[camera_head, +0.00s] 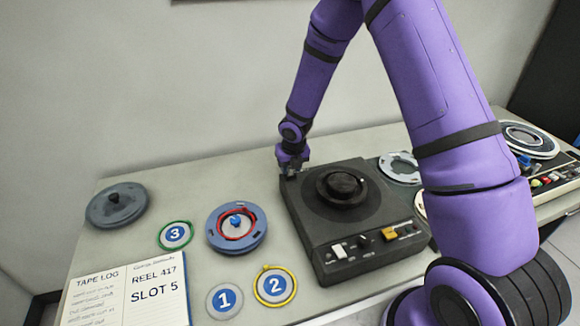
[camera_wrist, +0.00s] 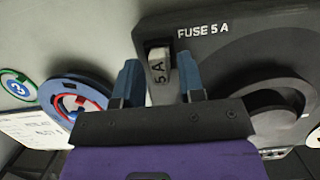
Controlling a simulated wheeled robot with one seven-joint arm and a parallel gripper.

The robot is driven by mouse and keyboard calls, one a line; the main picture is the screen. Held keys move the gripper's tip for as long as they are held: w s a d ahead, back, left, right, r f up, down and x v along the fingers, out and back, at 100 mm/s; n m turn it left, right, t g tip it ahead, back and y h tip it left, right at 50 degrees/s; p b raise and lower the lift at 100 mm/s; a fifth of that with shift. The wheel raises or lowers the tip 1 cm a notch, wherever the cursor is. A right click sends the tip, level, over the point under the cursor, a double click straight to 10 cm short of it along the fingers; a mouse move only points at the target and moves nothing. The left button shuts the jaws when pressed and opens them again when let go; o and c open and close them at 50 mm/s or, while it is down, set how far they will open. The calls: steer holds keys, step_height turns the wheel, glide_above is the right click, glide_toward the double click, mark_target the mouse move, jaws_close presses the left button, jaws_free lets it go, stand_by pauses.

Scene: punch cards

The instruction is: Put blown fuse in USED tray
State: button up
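The fuse (camera_wrist: 159,66), a small grey-white block marked "5 A", sits in a dark recess beside the words "FUSE 5 A" on the black tape machine (camera_head: 335,215). My gripper (camera_wrist: 158,78) has its two blue fingers apart, one on each side of the fuse in the wrist view, with gaps showing. In the head view my gripper (camera_head: 290,168) is low at the machine's back left corner and hides the fuse. Whether the fuse is blown cannot be told. No tray marked USED can be made out in either view.
A blue reel (camera_head: 219,245) with a red ring lies left of the machine, near discs numbered 3 (camera_head: 174,235), 1 (camera_head: 224,300) and 2 (camera_head: 275,287). A grey reel (camera_head: 117,205) and a tape log (camera_head: 131,290) lie further left. Another device (camera_head: 556,180) stands right.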

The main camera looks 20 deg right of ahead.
jaws_close()
steer(key=shift+r, duration=0.15)
steer(key=shift+w+v, duration=0.2)
steer(key=shift+v, duration=0.7)
steer(key=shift+w+v, duration=0.25)
steer(key=shift+v, duration=0.7)
steer(key=shift+w+v, duration=0.2)
steer(key=shift+v, duration=0.7)
steer(key=shift+r, duration=0.3)
steer(key=w+v, duration=0.1)
steer(key=v, duration=0.5)
steer(key=shift+w+r, duration=0.2)
steer(key=shift+r, duration=0.25)
